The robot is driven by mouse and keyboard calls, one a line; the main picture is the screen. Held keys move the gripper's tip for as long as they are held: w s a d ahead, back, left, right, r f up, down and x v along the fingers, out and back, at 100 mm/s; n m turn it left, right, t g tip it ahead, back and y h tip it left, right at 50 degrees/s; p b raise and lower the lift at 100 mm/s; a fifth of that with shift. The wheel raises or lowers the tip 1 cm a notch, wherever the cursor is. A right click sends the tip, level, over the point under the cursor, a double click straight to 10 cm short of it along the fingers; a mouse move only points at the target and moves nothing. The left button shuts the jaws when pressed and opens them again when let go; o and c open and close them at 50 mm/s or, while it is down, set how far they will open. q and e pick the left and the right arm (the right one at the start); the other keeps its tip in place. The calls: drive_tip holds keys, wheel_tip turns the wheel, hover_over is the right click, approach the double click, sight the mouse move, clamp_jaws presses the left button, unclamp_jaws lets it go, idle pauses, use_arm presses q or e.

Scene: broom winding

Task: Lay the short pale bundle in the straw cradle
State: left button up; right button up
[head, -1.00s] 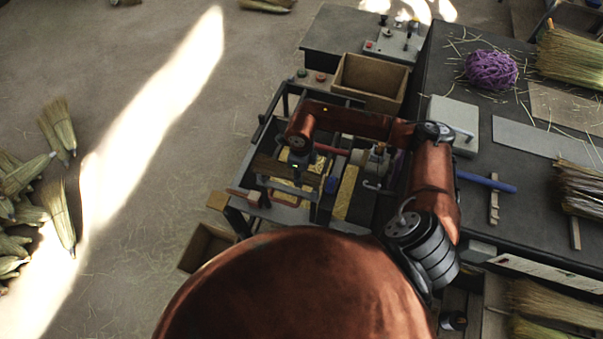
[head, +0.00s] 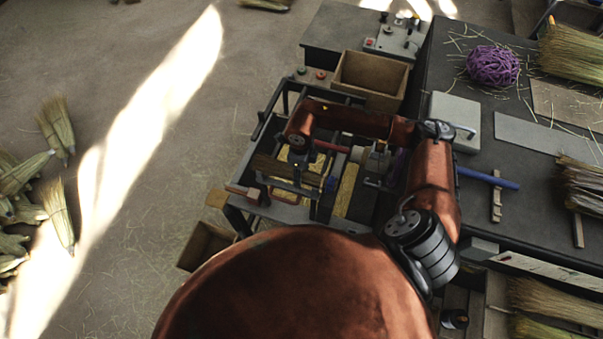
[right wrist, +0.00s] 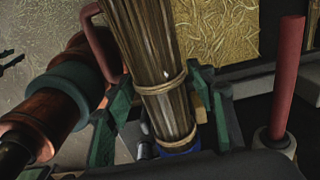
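My right gripper (head: 299,176) is low over the work frame in the head view. In the right wrist view its green fingers (right wrist: 168,108) stand on both sides of a straw bundle (right wrist: 160,70) and look shut on it. The bundle is tan-brown, tied with twine bands, with a blue end (right wrist: 182,148) near the palm. In the head view the bundle (head: 270,167) lies crosswise under my gripper. A yellow straw-covered pad (right wrist: 230,35) shows behind the bundle, and a yellow straw strip (head: 345,190) shows in the head view; I cannot tell which is the cradle.
A red upright handle (right wrist: 287,80) stands right of my gripper in the wrist view. A wooden box (head: 370,78) stands behind the frame. The dark bench (head: 450,75) on the right holds a purple twine ball (head: 493,66) and broom heads. Loose brooms (head: 58,215) lie on the floor.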

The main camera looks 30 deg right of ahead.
drive_tip(key=shift+o, duration=0.6)
wheel_tip(320, 180, up, 12)
wheel_tip(320, 180, down, 11)
wheel_tip(320, 180, up, 4)
drive_tip(key=p, duration=0.4)
drive_tip(key=shift+f, duration=0.2)
idle(0.4)
drive_tip(key=shift+f, duration=0.1)
